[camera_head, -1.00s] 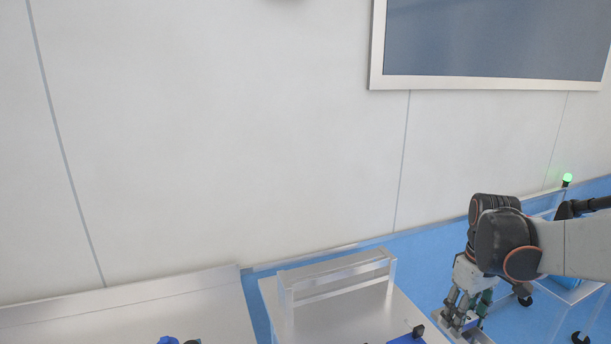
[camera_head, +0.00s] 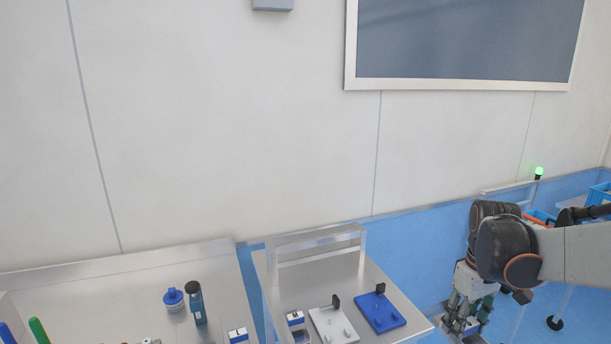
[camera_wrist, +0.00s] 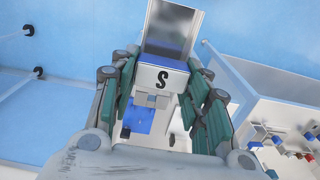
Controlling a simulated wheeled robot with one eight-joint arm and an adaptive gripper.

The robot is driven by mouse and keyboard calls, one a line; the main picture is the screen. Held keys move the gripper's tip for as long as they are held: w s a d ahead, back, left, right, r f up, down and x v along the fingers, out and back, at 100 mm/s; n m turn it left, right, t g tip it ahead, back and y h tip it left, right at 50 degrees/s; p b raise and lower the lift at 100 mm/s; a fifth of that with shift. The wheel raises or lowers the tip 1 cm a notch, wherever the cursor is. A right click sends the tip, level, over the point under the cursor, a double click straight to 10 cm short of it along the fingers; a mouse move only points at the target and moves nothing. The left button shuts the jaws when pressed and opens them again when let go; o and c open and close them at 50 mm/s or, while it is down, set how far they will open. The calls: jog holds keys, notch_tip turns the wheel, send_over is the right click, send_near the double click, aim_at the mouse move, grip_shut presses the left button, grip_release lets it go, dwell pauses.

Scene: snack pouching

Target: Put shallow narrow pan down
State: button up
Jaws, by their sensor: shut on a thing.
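My gripper (camera_head: 467,312) is at the lower right of the head view, pointing down, over the blue floor to the right of the steel table. In the wrist view its green-padded fingers (camera_wrist: 165,98) are shut on a pan (camera_wrist: 172,28). The pan is narrow bright metal with a white-and-blue block marked "S" between the fingers. In the head view the pan is mostly hidden by my gripper. The pan is apart from the table top.
The steel table (camera_head: 272,290) bears a raised frame (camera_head: 315,240), a white plate (camera_head: 333,325), a blue plate (camera_head: 381,312) and a block marked "M" (camera_head: 296,317). The left table (camera_head: 100,290) bears a dark bottle (camera_head: 195,303), a blue-capped jar (camera_head: 173,299) and a block marked "L" (camera_head: 238,335).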

jog(key=w+a+f+m+b, duration=0.2)
jog(key=a+f+b, duration=0.1)
jog(key=a+f, duration=0.4)
jog(key=w+a+f+m+b, duration=0.1)
jog(key=a+f, duration=0.6)
jog(key=f, duration=0.7)
jog(key=shift+w+f+m+b, duration=0.3)
jog(key=shift+w+m+b, duration=0.1)
jog(key=shift+w+b, duration=0.45)
jog(key=shift+s+d, duration=0.1)
jog(key=shift+s, duration=0.05)
